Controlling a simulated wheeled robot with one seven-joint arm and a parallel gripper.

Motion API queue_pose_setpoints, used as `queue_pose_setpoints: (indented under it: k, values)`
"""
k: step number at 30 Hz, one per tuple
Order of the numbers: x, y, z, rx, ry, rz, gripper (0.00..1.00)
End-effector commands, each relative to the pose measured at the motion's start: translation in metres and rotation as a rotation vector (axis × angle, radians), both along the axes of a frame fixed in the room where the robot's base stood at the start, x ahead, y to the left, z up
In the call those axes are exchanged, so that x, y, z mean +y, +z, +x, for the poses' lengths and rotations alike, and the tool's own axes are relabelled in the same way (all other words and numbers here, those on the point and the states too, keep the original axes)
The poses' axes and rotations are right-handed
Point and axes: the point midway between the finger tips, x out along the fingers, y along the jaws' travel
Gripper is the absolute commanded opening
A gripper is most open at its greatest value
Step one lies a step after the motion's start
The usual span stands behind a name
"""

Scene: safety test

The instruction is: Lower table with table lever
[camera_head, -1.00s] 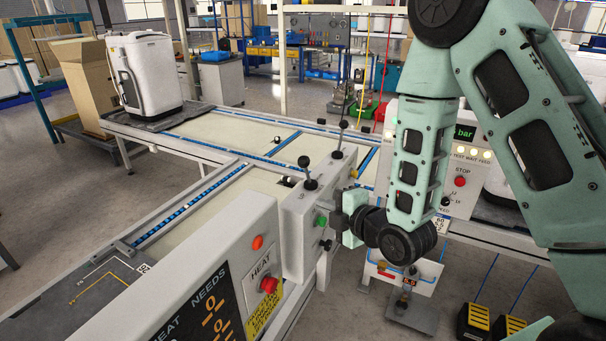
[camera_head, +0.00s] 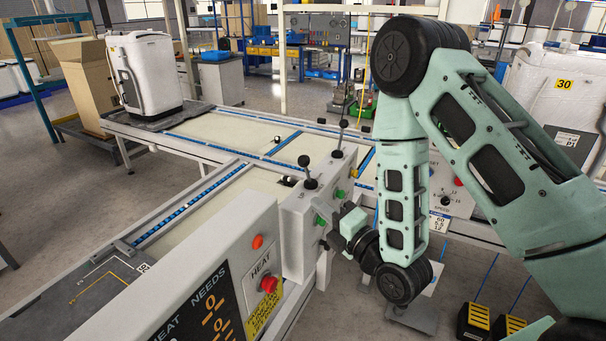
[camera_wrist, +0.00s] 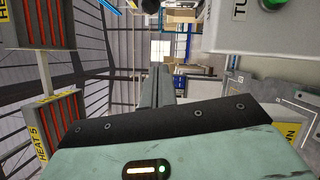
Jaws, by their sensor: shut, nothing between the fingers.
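A light grey control box (camera_head: 297,240) stands at the table corner, with two black-knobbed levers on top, a near one (camera_head: 310,172) and a far one (camera_head: 341,138). I cannot tell from labels which is the table lever. Both levers stand roughly upright. My gripper (camera_head: 328,222) is shut and empty in front of the box's right face, close to a green button; contact cannot be judged. In the wrist view its dark fingers (camera_wrist: 157,87) are together, with a green button (camera_wrist: 272,3) at the upper right. The table (camera_head: 223,133) has a pale top with blue roller strips.
A cabinet with a red HEAT button (camera_head: 269,284) stands at the near left. A white appliance (camera_head: 147,72) sits at the table's far left. A white tank (camera_head: 553,100) marked 30 is at the right. Yellow-black boxes (camera_head: 474,322) lie on the floor at the lower right.

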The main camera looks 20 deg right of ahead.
Motion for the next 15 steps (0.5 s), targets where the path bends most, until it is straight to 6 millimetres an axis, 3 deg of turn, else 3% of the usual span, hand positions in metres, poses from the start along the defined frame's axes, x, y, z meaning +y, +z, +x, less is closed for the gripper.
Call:
queue_pose_setpoints:
  k: [8, 15]
  values:
    - [0.006, -0.01, 0.006, 0.012, 0.016, -0.021, 0.0]
    - [0.009, -0.007, 0.015, 0.009, 0.013, -0.017, 0.0]
